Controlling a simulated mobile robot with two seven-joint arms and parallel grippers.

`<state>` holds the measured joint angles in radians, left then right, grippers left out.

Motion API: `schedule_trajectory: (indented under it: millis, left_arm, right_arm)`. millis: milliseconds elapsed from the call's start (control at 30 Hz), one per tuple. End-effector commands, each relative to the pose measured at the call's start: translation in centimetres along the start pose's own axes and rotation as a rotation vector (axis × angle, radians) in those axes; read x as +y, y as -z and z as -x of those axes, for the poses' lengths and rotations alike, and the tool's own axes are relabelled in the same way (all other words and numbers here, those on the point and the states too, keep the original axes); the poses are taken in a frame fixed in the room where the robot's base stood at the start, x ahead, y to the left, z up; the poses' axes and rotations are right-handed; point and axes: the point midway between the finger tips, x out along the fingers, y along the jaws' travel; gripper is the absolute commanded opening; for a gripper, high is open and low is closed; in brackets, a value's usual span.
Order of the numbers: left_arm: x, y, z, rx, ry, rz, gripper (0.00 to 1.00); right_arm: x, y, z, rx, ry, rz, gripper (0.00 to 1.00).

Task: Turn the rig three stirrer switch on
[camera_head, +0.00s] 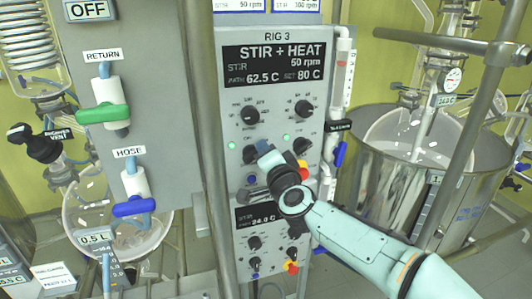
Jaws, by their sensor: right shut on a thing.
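The rig three panel (225,100) is a grey box labelled RIG 3 in the middle of the head view. Its display (275,64) reads STIR + HEAT, 50 rpm, bath 62.5 C, set 80 C. Two dials sit below it, then two lower switches with lit green lamps beside them. My right gripper (262,149) reaches in from the lower right and is shut on the lower left switch (249,155), the stirrer switch by its place. The gripper partly hides this switch and its pointer. The lower right switch (302,147) is free. My left gripper is out of view.
A red and yellow button (302,171) is close beside my right wrist. A second small panel (245,245) sits below. Metal posts and the RETURN (104,113) and HOSE (136,190) valves stand left. A steel vessel (375,190) with glassware stands right.

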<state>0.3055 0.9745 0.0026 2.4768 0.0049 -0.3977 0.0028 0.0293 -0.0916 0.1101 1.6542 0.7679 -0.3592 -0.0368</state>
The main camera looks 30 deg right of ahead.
Motion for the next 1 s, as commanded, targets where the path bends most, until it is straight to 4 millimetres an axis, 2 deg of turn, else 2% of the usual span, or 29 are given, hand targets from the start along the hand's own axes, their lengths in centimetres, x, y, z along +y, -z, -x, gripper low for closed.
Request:
schedule_trajectory:
  millis: [33, 333, 367, 400, 433, 767, 867, 1000]
  left_arm:
    - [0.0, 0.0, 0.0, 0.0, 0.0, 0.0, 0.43]
    - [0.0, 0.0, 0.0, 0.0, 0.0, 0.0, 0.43]
    - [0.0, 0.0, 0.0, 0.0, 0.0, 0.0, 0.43]
    - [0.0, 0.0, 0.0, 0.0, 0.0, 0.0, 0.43]
    - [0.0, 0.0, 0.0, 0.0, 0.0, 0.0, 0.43]
    - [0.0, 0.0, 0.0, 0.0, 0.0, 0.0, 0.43]
    - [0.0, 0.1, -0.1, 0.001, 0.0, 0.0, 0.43]
    - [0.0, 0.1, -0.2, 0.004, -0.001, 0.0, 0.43]
  right_arm:
    - [0.4, -1.4, -0.1, -0.034, -0.007, -0.003, 0.0]
    - [0.3, -1.5, 0.0, -0.036, -0.005, -0.005, 0.0]
    - [0.3, -1.5, 0.0, -0.036, -0.005, -0.005, 0.28]
    - [0.2, -1.5, 0.0, -0.036, -0.005, -0.005, 0.41]
    - [0.2, -1.5, 0.0, -0.035, -0.004, -0.004, 0.44]
    - [0.1, -0.8, 0.3, -0.021, -0.003, -0.002, 0.44]
    - [0.1, -0.7, 1.3, -0.021, -0.001, -0.002, 0.44]
    - [0.0, -0.7, 4.0, -0.022, 0.0, -0.002, 0.44]
